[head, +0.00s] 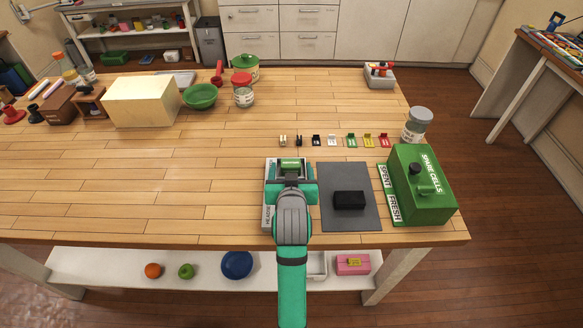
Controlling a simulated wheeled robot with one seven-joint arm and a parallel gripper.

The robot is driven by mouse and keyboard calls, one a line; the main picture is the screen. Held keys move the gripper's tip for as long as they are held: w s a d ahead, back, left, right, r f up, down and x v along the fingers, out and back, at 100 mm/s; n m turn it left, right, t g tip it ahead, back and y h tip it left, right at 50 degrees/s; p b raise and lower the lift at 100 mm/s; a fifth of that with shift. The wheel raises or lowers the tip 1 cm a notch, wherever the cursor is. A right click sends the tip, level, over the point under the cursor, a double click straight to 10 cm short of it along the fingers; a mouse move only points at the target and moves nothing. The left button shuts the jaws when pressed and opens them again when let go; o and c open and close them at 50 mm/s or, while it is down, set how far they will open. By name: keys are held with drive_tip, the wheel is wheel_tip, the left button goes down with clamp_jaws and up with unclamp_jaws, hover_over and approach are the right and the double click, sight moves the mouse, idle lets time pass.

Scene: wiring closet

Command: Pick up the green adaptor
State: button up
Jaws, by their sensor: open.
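A small green adaptor (351,140) stands in a row of small coloured pieces on the wooden table, between a white piece (333,140) and a yellow one (368,140). My gripper (291,172) is seen from above and behind, over a grey tray (268,199) with lettering on its side. It is to the left of the green adaptor and nearer me, apart from it. The jaws are open, but the fingertips are largely hidden by my wrist. A green block-like thing (291,163) shows just beyond the gripper; I cannot tell whether it lies between the fingers.
A dark mat (350,217) with a black block (349,200) lies right of my gripper. A green SPARE CELLS box (424,190) and a jar (417,125) stand farther right. A cream box (154,103) is at left. The table's left middle is clear.

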drive_tip(key=shift+x, duration=1.4)
drive_tip(key=shift+a, duration=0.1)
drive_tip(key=c, duration=1.2)
drive_tip(key=shift+r, duration=0.1)
